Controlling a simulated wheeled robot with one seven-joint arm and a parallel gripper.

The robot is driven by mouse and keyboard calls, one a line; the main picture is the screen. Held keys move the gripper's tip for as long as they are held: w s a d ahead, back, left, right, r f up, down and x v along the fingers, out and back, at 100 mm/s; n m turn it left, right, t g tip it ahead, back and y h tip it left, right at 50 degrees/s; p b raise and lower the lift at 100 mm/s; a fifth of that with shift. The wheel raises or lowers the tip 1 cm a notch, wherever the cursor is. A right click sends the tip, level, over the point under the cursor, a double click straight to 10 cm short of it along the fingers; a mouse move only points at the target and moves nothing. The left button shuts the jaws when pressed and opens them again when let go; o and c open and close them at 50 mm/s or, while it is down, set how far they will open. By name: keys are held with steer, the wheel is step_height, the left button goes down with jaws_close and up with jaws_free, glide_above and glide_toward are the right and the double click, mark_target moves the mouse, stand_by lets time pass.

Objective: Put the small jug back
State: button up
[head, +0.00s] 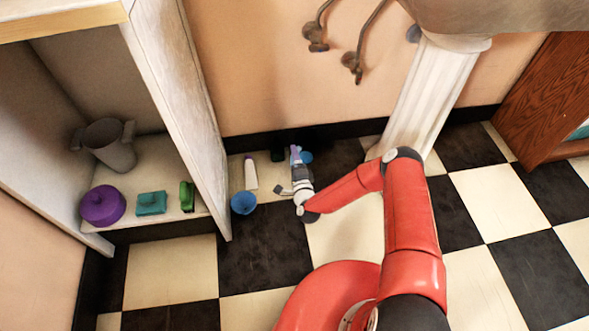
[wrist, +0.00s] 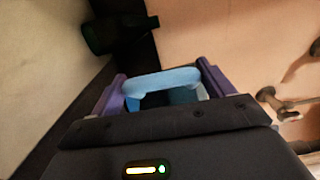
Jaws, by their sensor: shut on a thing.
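A small light-blue vessel, which looks like the small jug (wrist: 160,82), sits between the two purple fingers of my gripper (wrist: 163,86) in the wrist view. Its rim and dark hollow inside face the camera; the rest of it is hidden by the gripper housing. In the head view, my gripper (head: 298,154) is low by the back wall, to the right of the shelf unit. The jug (head: 307,156) shows there as a blue patch beside the fingers. My gripper is shut on it. Whether it touches the floor is unclear.
A blue cup (head: 244,204), a white bottle (head: 250,173) and a dark bottle (head: 277,155) stand on the floor close by. The shelf (head: 150,229) holds a grey two-handled vase (head: 108,147), purple pot (head: 102,206), teal box (head: 151,203) and green item (head: 187,196). A white pedestal (head: 430,95) stands right.

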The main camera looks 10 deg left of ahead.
steer(key=shift+f+b, duration=0.45)
steer(key=shift+f, duration=1.7)
steer(key=shift+f, duration=0.15)
steer(key=o, duration=1)
